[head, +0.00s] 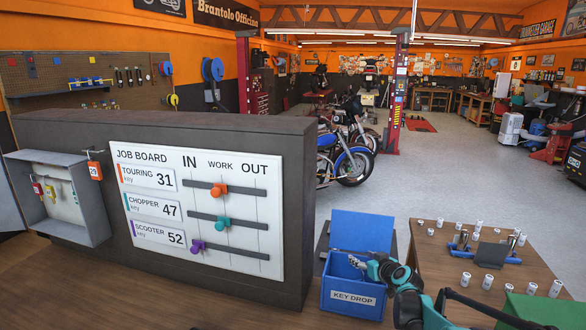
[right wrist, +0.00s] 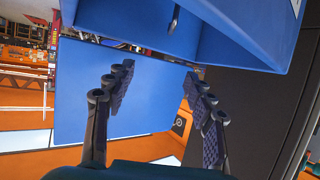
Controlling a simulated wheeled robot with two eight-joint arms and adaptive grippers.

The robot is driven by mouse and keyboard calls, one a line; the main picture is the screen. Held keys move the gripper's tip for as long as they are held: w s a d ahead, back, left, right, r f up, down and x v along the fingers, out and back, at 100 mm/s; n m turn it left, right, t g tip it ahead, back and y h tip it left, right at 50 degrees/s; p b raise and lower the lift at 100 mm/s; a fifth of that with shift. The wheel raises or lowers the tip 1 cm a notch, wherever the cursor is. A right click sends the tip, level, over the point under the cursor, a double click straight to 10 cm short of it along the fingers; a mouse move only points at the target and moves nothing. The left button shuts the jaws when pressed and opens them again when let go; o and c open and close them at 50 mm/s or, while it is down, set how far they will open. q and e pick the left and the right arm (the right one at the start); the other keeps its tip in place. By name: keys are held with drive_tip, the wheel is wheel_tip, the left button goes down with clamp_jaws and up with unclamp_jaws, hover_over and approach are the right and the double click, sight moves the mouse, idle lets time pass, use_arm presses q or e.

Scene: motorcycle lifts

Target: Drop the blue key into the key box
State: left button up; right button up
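The key box is a blue box (head: 354,297) labelled KEY DROP, with its lid (head: 361,232) standing open. It fills the top of the right wrist view (right wrist: 245,38). My right gripper (head: 357,262) is at the box's open top, in front of the lid. In the right wrist view its two fingers (right wrist: 157,82) are spread with nothing between them. A small grey, metallic-looking piece (right wrist: 174,18) shows against the inside of the box; I cannot tell whether it is part of the blue key. No blue key is clearly visible. My left gripper is not in view.
A job board (head: 205,205) with sliders stands to the left. An open grey key cabinet (head: 92,212) and an orange tag (head: 95,171) are at its side. A wooden table (head: 430,262) with several metal cylinders is on the right. Motorcycles (head: 350,165) stand behind.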

drive_tip(key=v, duration=1.2)
drive_tip(key=s+a+f+g+b, duration=0.1)
drive_tip(key=s+a+g+b, duration=0.1)
drive_tip(key=s+a, duration=0.5)
drive_tip(key=s+a+f+g+b, duration=0.2)
drive_tip(key=s, duration=1)
use_arm(q)
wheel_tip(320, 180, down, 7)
drive_tip(key=b, duration=0.3)
use_arm(e)
drive_tip(key=s+f+m+g+h, duration=0.1)
drive_tip(key=s+f, duration=0.3)
drive_tip(key=s, duration=0.5)
drive_tip(key=s+f+m+g+h, duration=0.1)
drive_tip(key=s+f+m+h, duration=0.1)
drive_tip(key=s+f, duration=0.3)
drive_tip(key=s, duration=0.4)
drive_tip(key=shift+f, duration=0.25)
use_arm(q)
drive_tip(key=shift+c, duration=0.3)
use_arm(e)
drive_tip(key=shift+s, duration=0.15)
drive_tip(key=shift+c, duration=0.4)
